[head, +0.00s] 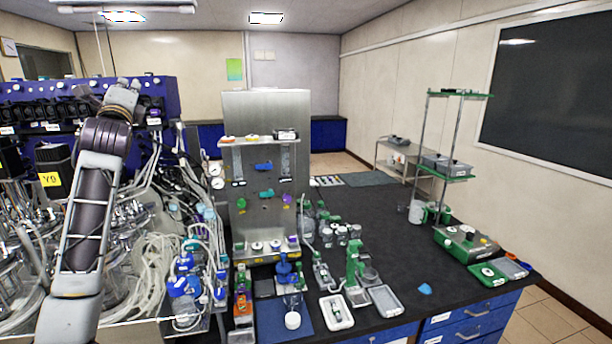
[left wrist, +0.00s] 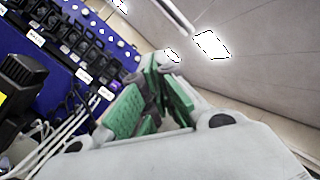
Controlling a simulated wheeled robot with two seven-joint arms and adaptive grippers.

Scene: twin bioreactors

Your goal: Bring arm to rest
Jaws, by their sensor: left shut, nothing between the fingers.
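My left arm (head: 93,190) rises from the bottom left of the head view, bent upward in front of the bioreactors. Its wrist end is high, before the blue panel. My left gripper (left wrist: 160,98) shows in the left wrist view with green finger pads. It is shut with nothing held, up in the air and apart from the bench. In the head view its fingers are hard to make out against the dark modules. My right arm and gripper are not in view.
The blue bioreactor panel (head: 168,92), glassware and looped tubing crowd the left. A steel cabinet (head: 262,110) stands mid-bench. Small trays, bottles and a green stand (head: 355,272) occupy the front of the black bench (head: 385,225). A tall rack (head: 445,175) stands at right.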

